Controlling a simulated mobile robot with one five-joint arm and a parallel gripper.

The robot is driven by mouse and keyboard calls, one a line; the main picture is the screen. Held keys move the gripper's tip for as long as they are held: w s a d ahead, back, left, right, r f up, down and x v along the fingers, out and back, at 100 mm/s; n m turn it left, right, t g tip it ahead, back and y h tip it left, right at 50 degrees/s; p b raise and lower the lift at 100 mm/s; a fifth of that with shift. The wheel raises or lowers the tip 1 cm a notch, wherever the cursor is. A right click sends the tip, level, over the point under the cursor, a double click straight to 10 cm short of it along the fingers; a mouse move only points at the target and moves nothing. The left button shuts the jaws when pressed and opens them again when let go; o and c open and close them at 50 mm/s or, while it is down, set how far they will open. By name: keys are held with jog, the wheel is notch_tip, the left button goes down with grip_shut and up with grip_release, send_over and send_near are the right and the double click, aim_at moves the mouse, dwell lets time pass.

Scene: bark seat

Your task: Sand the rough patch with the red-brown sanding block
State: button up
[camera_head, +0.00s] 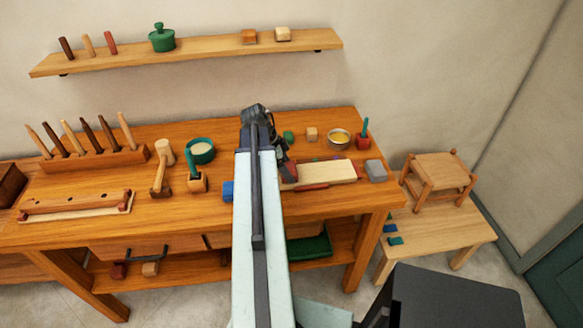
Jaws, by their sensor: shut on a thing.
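My gripper (284,160) is dark and reaches down over the left end of a pale board (330,172) on the workbench. It is shut on a small red-brown block (290,172), which is mostly hidden by my arm and the jaws. The block is at the board's left end; I cannot tell whether it touches the surface. The rough patch cannot be made out; the board's left end is partly covered by my arm. A thin red piece (312,187) lies along the board's front edge.
A blue block (228,191) and a grey block (376,171) flank the board. Behind it stand a green item (289,137), a wooden cube (312,134), a bowl of yellow stuff (339,138) and a red pot (363,140). A mallet (160,180) and tool rack (95,160) stand left.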

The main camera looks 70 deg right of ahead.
jog(key=shift+w+a, duration=0.55)
jog(key=shift+w, duration=0.55)
jog(key=shift+w+a, duration=0.5)
jog(key=shift+w, duration=0.55)
jog(key=shift+w+a, duration=0.55)
jog(key=shift+w, duration=0.55)
notch_tip(320, 180, up, 6)
jog(key=p, duration=0.6)
notch_tip(320, 180, up, 3)
jog(key=p, duration=0.3)
